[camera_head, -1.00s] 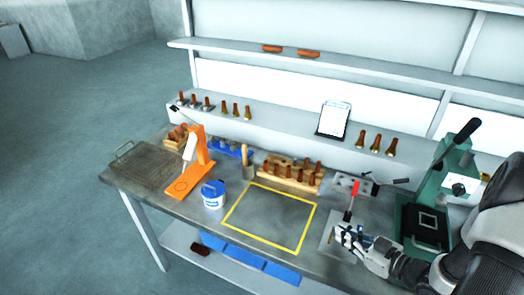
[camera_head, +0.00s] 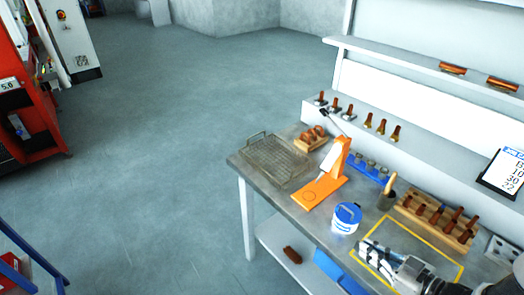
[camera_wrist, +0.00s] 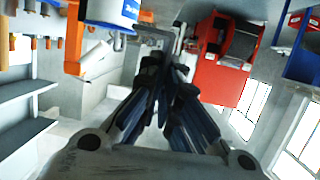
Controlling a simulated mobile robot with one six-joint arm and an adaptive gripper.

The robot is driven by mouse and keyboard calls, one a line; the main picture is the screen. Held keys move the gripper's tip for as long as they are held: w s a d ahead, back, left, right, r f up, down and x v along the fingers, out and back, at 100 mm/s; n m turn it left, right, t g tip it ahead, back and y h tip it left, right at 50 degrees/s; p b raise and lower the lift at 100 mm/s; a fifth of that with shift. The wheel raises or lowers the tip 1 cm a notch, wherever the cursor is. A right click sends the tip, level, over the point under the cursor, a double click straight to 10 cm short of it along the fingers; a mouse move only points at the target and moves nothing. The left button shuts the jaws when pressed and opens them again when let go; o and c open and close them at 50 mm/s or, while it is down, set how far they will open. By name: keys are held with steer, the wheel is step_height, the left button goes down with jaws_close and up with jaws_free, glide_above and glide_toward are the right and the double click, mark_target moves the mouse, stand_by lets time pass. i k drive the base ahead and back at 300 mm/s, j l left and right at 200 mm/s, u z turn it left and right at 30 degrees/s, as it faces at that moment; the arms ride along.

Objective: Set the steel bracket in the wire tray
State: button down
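The wire tray (camera_head: 275,160) is a shallow mesh basket with raised handles at the left end of the bench; it looks empty. My gripper (camera_head: 368,250) is above the yellow-outlined area, right of and nearer than the tray. In the wrist view its dark fingers (camera_wrist: 168,72) come close together. A thin light-grey piece (camera_wrist: 179,42) shows at their tips; it appears to be the steel bracket, largely hidden by the fingers. No other bracket can be made out on the bench.
An orange stand (camera_head: 335,165) and a blue-lidded white tub (camera_head: 346,218) stand between my gripper and the tray. A wooden block with tools (camera_head: 437,217), a cup with a brush (camera_head: 387,198) and a blue holder (camera_head: 369,169) line the back. Shelves rise behind.

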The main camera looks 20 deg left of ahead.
mark_target(277, 162)
steer(key=i+j, duration=0.15)
steer(key=j, duration=0.25)
steer(key=i+j, duration=0.1)
steer(key=j, duration=0.25)
steer(key=i+j, duration=0.15)
steer(key=j, duration=0.25)
steer(key=i+j, duration=0.15)
steer(key=j, duration=0.25)
steer(key=i+j, duration=0.1)
steer(key=j, duration=0.25)
steer(key=i+j, duration=0.15)
steer(key=j, duration=0.25)
steer(key=i+j+z, duration=0.1)
steer(key=j, duration=0.4)
steer(key=i+j+z, duration=0.15)
steer(key=j, duration=0.35)
steer(key=i+j+z, duration=0.1)
steer(key=j, duration=0.4)
steer(key=i+j+z, duration=0.15)
steer(key=j, duration=0.4)
